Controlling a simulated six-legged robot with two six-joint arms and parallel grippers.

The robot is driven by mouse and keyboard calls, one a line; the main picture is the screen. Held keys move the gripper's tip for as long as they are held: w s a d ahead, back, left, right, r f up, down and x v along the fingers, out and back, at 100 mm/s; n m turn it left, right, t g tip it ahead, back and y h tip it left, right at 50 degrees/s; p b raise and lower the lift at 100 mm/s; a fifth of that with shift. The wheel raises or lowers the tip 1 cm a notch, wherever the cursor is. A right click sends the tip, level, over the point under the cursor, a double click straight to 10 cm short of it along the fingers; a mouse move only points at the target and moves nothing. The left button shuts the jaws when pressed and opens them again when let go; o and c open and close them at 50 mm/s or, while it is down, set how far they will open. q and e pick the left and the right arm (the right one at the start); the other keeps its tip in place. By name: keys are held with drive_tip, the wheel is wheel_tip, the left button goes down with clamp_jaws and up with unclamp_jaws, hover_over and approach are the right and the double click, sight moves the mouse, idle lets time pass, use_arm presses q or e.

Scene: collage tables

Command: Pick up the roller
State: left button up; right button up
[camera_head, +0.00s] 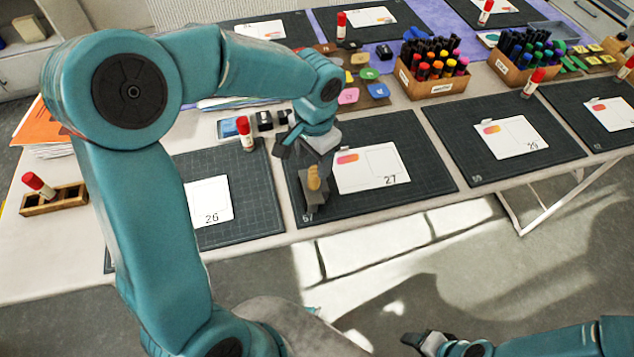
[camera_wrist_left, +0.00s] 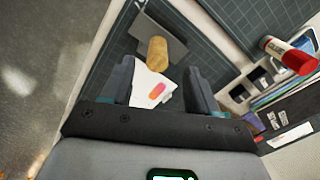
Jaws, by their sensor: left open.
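The roller shows a tan, rounded handle (camera_head: 314,179) on a dark grey part, at the left edge of the cutting mat (camera_head: 420,158) marked 27. My left gripper (camera_head: 308,146) is just above and behind it in the head view, open and empty. In the left wrist view the tan handle (camera_wrist_left: 157,52) and the grey part lie just beyond the open fingers of my left gripper (camera_wrist_left: 160,82), apart from them. A white card (camera_wrist_left: 150,93) shows between the fingers. My right gripper (camera_head: 424,342) is low at the bottom, away from the table; its jaws are unclear.
A white card (camera_head: 371,168) lies right of the roller. A red-capped glue stick (camera_head: 245,134) stands to the left, near small black items (camera_head: 265,121). Boxes of markers (camera_head: 433,83) stand farther back. More mats with cards lie on both sides; the table's front edge is close.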

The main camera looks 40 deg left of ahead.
sight(316, 170)
use_arm(q)
drive_tip(key=f, duration=0.7)
drive_tip(key=shift+w, duration=0.2)
drive_tip(key=shift+d+r, duration=0.1)
drive_tip(key=shift+r, duration=0.05)
clamp_jaws()
